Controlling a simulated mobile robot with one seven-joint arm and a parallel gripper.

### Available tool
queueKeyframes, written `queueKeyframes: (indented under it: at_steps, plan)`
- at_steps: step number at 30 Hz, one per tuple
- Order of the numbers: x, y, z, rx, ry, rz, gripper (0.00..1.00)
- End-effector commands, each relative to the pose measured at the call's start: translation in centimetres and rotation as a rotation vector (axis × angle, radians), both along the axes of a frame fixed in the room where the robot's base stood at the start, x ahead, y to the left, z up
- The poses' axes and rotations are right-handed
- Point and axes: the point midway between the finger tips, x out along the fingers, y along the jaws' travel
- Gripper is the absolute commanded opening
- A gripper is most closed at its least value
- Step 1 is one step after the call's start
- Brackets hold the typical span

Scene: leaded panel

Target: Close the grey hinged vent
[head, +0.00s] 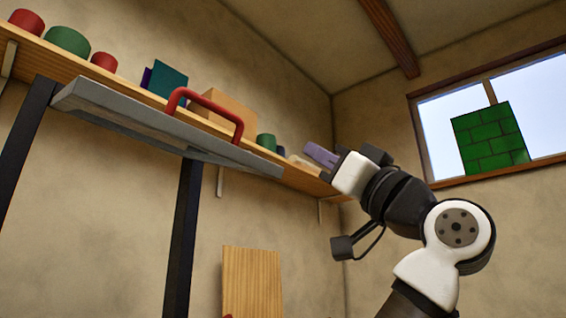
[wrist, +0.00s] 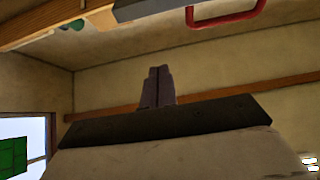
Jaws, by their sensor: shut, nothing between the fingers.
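The grey vent (head: 150,122) is a flat panel with a red bar handle (head: 208,105), standing out roughly level, high up at two dark posts. It looks swung open. In the wrist view a part of the grey panel (wrist: 150,8) and the red handle (wrist: 228,16) show at the top edge. My gripper (head: 321,155) is to the right of the panel's right end in the head view, apart from the handle. Its fingers (wrist: 158,86) are together and empty in the wrist view. The hinge line is not clear in either view.
A wooden shelf (head: 130,71) runs along the wall behind the panel, with red and green pots (head: 67,41) and boxes (head: 222,105) on it. Dark posts (head: 182,240) stand below. A window (head: 450,128) with a green brick-patterned block (head: 489,138) is at right.

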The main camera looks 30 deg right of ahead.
Motion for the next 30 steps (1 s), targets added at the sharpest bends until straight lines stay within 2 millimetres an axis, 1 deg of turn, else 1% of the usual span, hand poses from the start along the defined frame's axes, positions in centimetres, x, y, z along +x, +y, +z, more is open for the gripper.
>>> queueKeyframes:
  at_steps: [5, 12, 16, 18, 21, 24, 30]
  plan:
    - [1.6, 0.7, 1.8, -0.001, 0.002, 0.004, 0.0]
    - [5.3, 2.0, 5.4, 0.0, 0.002, 0.004, 0.0]
    - [7.1, 2.7, 7.1, 0.001, 0.001, 0.003, 0.0]
    - [7.6, 2.7, 5.3, 0.001, 0.001, 0.001, 0.0]
    - [7.9, 2.9, 4.1, 0.002, 0.0, 0.001, 0.0]
    - [8.2, 3.0, 3.3, 0.002, 0.001, 0.001, 0.0]
    - [8.3, 3.0, 2.8, 0.0, 0.0, -0.001, 0.0]
